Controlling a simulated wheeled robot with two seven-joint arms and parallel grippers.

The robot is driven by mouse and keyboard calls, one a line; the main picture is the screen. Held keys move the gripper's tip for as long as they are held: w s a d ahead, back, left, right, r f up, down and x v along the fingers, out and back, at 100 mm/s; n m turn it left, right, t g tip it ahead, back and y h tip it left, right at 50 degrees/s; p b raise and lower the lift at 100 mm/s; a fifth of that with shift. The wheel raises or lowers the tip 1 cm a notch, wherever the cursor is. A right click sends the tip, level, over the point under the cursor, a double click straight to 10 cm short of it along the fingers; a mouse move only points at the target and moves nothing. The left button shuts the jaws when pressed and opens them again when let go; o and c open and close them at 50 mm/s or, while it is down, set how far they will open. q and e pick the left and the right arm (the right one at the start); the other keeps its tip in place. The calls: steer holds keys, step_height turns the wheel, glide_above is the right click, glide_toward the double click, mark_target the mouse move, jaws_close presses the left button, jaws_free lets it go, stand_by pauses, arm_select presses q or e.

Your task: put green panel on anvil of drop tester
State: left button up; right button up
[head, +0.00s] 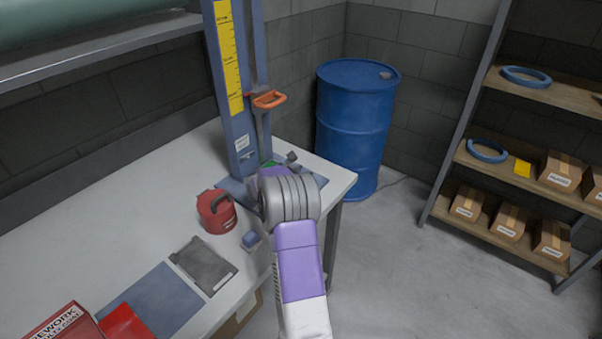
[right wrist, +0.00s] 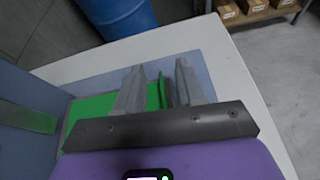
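The drop tester (head: 238,130) is a tall blue-grey column with a yellow scale and an orange handle (head: 268,99), at the table's far end. The green panel (right wrist: 90,106) lies flat at the column's foot in the right wrist view, with an upright green edge between my fingers. A bit of green (head: 268,164) shows in the head view. My right gripper (right wrist: 159,68) is open around the upright edge, with a gap at its right finger. In the head view my wrist hides most of this spot. The anvil cannot be told apart. My left gripper is not in view.
A red round container (head: 215,214), a grey tray (head: 204,264), a blue mat (head: 160,300) and red boxes (head: 65,328) are on the white table. A blue barrel (head: 354,120) stands behind the table. A shelf with cartons (head: 508,220) is at the right.

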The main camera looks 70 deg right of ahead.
steer(key=p+v, duration=0.1)
steer(key=v, duration=0.5)
steer(key=shift+w+a+r, duration=0.1)
steer(key=shift+a+r, duration=0.1)
steer(key=shift+w+a+r, duration=0.1)
steer(key=shift+a, duration=0.4)
